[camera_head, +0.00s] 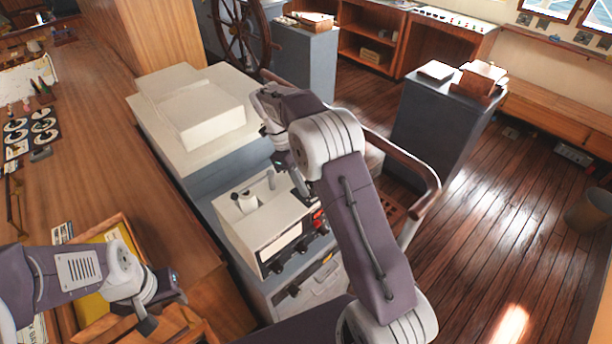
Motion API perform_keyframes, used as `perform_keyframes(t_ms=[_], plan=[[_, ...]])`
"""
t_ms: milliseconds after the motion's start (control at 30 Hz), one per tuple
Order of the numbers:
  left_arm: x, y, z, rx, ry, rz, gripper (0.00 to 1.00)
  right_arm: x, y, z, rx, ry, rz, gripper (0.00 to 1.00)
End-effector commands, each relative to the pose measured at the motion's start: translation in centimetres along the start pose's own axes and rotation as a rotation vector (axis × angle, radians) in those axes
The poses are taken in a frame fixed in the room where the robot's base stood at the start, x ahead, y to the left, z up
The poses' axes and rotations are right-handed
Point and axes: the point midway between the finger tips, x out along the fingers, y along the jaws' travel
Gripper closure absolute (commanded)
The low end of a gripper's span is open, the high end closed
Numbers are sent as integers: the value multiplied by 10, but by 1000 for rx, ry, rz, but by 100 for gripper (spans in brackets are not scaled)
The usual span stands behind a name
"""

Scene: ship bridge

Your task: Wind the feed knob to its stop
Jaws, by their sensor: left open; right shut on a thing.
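A cream-topped instrument box (280,205) with a dark front panel stands on a grey cabinet in the middle of the view. Several dark knobs (277,266) line its front, and a red part (319,218) shows at its right end. My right gripper (305,194) reaches down to the right side of the box top and is shut. What it holds is mostly hidden by the gripper and arm; it appears to be the feed knob, but I cannot see its marking or angle. My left gripper (148,326) is open and empty, low at the left.
A wooden handrail (425,180) curves on the right. A wooden frame (125,225) and counter lie at left.

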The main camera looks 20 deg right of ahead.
Motion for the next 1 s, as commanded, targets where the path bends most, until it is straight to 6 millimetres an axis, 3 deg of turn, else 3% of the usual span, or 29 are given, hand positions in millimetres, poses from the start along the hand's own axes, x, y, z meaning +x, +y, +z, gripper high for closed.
perform_keyframes(t_ms=[400,1000], plan=[[-24,0,-2,0,0,0,59,-1,-1,0,231,0,98,100],[-28,0,-3,0,0,0,59,1,-2,1,296,-2,124,100]])
